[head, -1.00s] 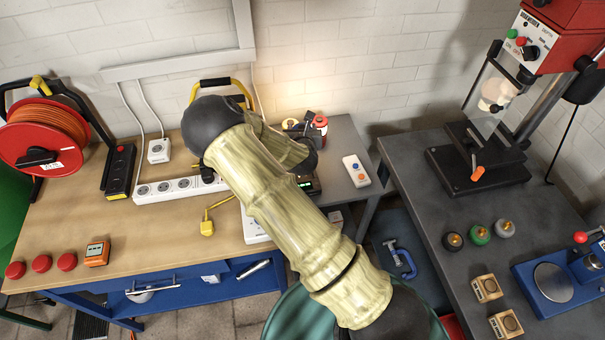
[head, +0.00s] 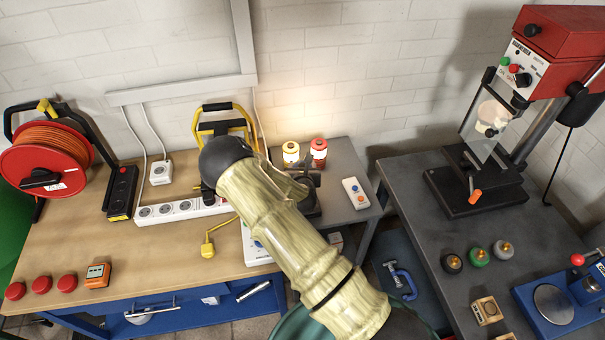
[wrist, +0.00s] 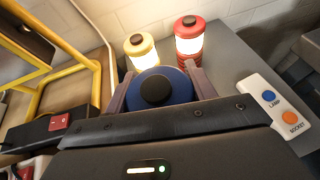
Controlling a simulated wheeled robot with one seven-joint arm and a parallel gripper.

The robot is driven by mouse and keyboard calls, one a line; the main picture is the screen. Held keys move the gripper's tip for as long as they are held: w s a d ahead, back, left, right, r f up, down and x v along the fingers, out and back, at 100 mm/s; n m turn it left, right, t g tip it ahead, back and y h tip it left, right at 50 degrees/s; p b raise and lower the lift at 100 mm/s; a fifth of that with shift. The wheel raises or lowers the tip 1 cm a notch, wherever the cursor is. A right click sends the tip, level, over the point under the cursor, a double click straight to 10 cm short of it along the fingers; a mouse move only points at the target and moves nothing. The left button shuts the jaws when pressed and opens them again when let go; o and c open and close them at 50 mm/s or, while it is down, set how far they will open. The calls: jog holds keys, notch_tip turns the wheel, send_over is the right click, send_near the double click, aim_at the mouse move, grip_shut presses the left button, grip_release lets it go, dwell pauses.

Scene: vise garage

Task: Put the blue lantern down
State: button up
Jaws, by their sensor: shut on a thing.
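The blue lantern (wrist: 158,88) is seen from above in the wrist view, with a round dark cap. My gripper (wrist: 158,78) is shut on it, one finger at each side. Its lower part is hidden, and I cannot tell whether it touches the grey top. In the head view my gripper (head: 308,172) is over the grey table, and the blue lantern cannot be made out there. A lit yellow lantern (head: 291,154) and a lit red lantern (head: 318,151) stand behind it; the wrist view also shows the yellow (wrist: 141,52) and red (wrist: 189,40) ones.
A white two-button switch box (head: 356,193) lies right of my gripper on the grey table (head: 366,212). A yellow-framed work lamp (head: 226,118) and a white power strip (head: 180,208) are to the left. The wall is close behind the lanterns.

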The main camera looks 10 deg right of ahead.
notch_tip(320, 180, down, 3)
jog(key=shift+f+p, duration=0.2)
jog(key=shift+p, duration=0.3)
jog(key=shift+f, duration=0.15)
jog(key=shift+f+b, duration=0.3)
jog(key=shift+b, duration=0.05)
jog(key=o, duration=1.5)
jog(key=shift+r, duration=0.1)
